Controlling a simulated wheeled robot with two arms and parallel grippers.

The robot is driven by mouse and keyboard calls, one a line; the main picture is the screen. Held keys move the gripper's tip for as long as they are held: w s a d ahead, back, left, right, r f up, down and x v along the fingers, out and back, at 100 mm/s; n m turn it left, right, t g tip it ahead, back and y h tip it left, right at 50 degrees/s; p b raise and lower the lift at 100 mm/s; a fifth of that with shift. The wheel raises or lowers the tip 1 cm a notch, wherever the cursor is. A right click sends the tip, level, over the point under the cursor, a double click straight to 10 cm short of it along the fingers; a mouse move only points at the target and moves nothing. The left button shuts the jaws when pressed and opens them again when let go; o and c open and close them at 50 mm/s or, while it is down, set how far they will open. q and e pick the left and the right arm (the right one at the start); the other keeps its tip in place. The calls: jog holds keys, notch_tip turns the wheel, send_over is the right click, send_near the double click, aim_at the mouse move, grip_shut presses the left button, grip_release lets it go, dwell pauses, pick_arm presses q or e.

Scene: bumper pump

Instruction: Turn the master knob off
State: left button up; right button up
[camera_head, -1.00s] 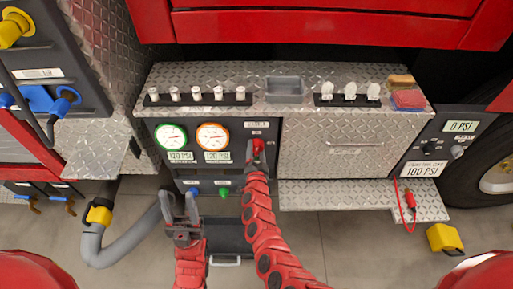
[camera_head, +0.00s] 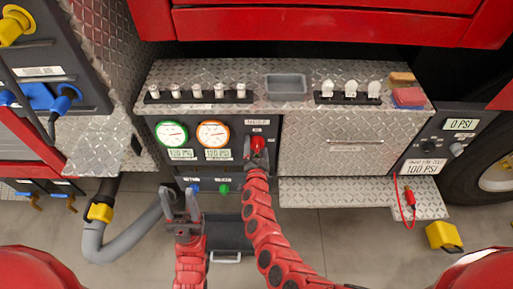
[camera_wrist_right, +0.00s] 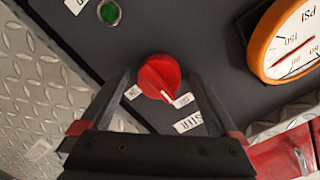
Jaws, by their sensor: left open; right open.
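The red master knob (camera_head: 258,143) is on the dark panel, right of the orange-rimmed gauge. It also shows in the right wrist view (camera_wrist_right: 158,76), with a white pointer line and small labels beneath it that look like ON and OFF. The pointer aims toward the label on the right, which seems to be OFF. My right gripper (camera_wrist_right: 160,90) is open, with one finger on each side of the knob; I cannot tell whether they touch it. My left gripper (camera_head: 180,200) is open and empty, in front of the lower panel.
A green-rimmed gauge (camera_head: 172,134) and an orange-rimmed gauge (camera_head: 213,134) sit left of the knob. A green button (camera_head: 224,188) and a blue button (camera_head: 194,187) are below. A diamond-plate shelf (camera_head: 262,102) juts out above. A grey hose (camera_head: 130,246) is at lower left.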

jog(key=shift+s, duration=0.1)
jog(key=shift+s, duration=0.25)
jog(key=s+r+b, duration=0.1)
jog(key=s, duration=1.5)
jog(key=shift+s+r, duration=0.3)
jog(key=shift+r, duration=0.1)
